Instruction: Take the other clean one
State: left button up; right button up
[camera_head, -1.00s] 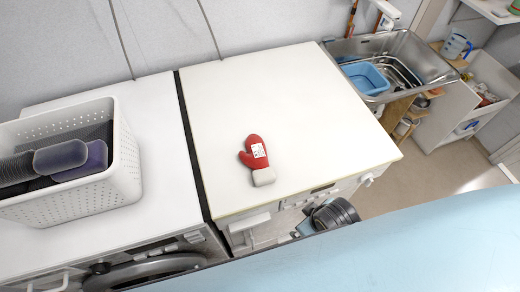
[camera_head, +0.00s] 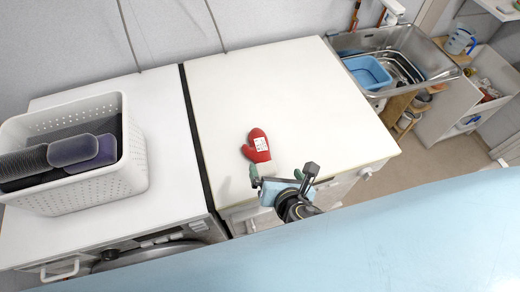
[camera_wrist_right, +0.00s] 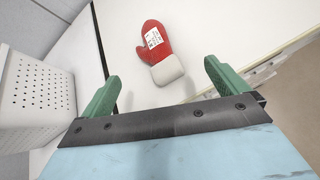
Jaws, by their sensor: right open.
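A red mitten (camera_head: 257,146) with a white label and a pale cuff lies flat on the white machine top (camera_head: 300,100), near its front edge. It also shows in the right wrist view (camera_wrist_right: 154,46), with the cuff toward me. My right gripper (camera_head: 277,176) is at the front edge of that top, just in front of the mitten. In the right wrist view its two green fingers (camera_wrist_right: 158,80) are spread apart with nothing between them, and the mitten lies beyond their tips. My left gripper is not in view.
A white perforated basket (camera_head: 90,190) holding dark rolled items (camera_head: 73,150) stands on the left machine; it also shows in the right wrist view (camera_wrist_right: 33,98). A metal sink (camera_head: 425,55) with a blue basin (camera_head: 367,73) is at the back right. The machine top around the mitten is clear.

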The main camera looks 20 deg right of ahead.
aim_at(259, 153)
jog(key=w+f+n, duration=0.1)
jog(key=w, duration=0.1)
jog(key=w+a+f+n, duration=0.1)
jog(key=w+f+n, duration=0.1)
jog(key=w+f+n+y, duration=0.1)
jog(key=w+n, duration=0.1)
jog(key=w, duration=0.1)
jog(key=shift+a+f+t+b, duration=0.15)
jog(key=shift+f+t+b, duration=0.15)
jog(key=shift+f+t, duration=0.1)
jog(key=shift+x, duration=2.65)
jog(key=shift+f, duration=0.1)
jog(key=c, duration=1.1)
